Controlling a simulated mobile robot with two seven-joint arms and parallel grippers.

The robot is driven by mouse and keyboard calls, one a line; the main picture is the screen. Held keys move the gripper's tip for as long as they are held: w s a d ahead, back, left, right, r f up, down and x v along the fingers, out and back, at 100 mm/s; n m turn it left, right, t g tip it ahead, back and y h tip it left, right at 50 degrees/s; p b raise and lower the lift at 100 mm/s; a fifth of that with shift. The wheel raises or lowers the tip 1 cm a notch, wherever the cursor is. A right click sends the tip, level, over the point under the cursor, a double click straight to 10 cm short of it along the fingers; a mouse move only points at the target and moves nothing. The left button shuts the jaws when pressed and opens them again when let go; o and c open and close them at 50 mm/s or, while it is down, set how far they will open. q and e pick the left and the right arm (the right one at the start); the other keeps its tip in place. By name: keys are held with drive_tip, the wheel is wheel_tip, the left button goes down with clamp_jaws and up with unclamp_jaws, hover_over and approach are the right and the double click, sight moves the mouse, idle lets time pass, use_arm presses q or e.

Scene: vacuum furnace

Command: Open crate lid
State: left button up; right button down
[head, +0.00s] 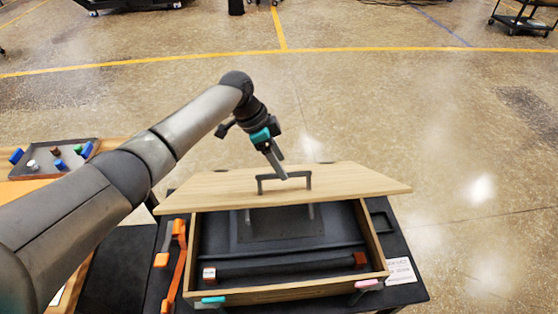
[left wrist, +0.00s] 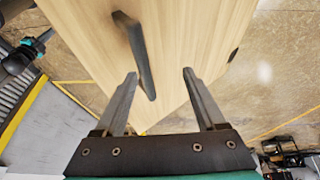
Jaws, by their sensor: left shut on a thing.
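The crate (head: 382,250) is a wooden box on a black cart, with its top open toward me. Its light wood lid (head: 360,182) is raised and tilted at the back of the crate. A dark bar handle (head: 285,177) stands on the lid; it also shows in the left wrist view (left wrist: 137,55). My left gripper (head: 278,160) reaches in from above and is shut on the handle; its fingers show in the left wrist view (left wrist: 160,85). My right gripper is not seen in the head view.
Inside the crate lies dark padding with a dark cylinder (head: 280,266). Latches with teal (head: 213,300) and pink (head: 367,284) tabs sit at the front rim. An orange strap tool (head: 178,258) lies left of the crate. A tray (head: 40,170) stands farther left.

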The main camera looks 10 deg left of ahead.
use_arm(q)
drive_tip(key=shift+w+a+r, duration=0.1)
drive_tip(key=shift+w+a, duration=0.05)
drive_tip(key=shift+a, duration=0.05)
drive_tip(key=v, duration=1.5)
drive_tip(key=shift+s+d, duration=0.2)
drive_tip(key=shift+s, duration=0.05)
